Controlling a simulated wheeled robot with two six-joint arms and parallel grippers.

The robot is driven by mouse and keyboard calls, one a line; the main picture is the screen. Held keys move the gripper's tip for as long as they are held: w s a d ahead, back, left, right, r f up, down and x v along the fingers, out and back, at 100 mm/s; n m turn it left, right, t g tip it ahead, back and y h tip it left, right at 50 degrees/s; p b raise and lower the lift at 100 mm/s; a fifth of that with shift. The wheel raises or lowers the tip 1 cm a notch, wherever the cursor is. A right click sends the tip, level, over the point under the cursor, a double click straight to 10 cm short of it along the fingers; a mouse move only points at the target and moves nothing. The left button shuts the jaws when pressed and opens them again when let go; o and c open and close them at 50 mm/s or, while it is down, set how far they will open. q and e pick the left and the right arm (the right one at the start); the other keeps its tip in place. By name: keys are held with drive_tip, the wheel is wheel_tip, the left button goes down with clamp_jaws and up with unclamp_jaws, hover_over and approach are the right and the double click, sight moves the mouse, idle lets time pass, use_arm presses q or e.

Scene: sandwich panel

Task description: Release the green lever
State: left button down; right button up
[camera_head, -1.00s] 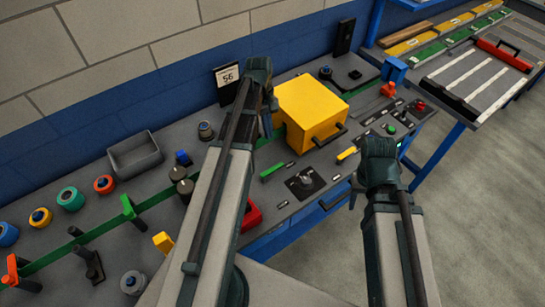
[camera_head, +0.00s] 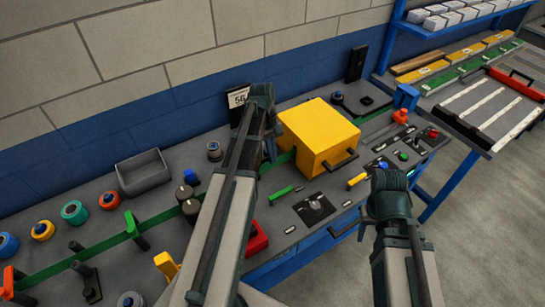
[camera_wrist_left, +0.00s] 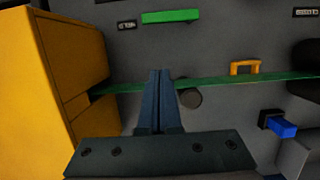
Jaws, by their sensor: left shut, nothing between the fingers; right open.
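A green bar-shaped handle (camera_head: 281,193) lies on the grey panel in front of the yellow box; it also shows at the top of the left wrist view (camera_wrist_left: 171,16). Another green handle (camera_head: 131,222) stands on a dark post further left. I cannot tell which one is the lever meant. My left gripper (camera_head: 269,158) hangs over the panel, just left of the yellow box. In the left wrist view its fingers (camera_wrist_left: 160,98) are shut, empty and apart from the green bar. My right gripper (camera_head: 366,226) is open at the panel's front edge; its fingers are partly hidden.
The yellow box (camera_head: 322,136) with a black handle stands close beside my left gripper. A joystick (camera_head: 315,204), a yellow handle (camera_head: 357,180) and a red tray (camera_head: 255,238) lie nearby. A grey bin (camera_head: 143,173) is at the back left.

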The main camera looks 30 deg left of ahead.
use_arm(q)
drive_tip(key=b+x, duration=0.7)
drive_tip(key=x, duration=0.1)
drive_tip(key=shift+f, duration=0.1)
drive_tip(key=s+d, duration=0.2)
drive_tip(key=d, duration=0.1)
drive_tip(key=shift+r+p, duration=0.35)
drive_tip(key=shift+r, duration=0.05)
drive_tip(key=shift+d, duration=0.2)
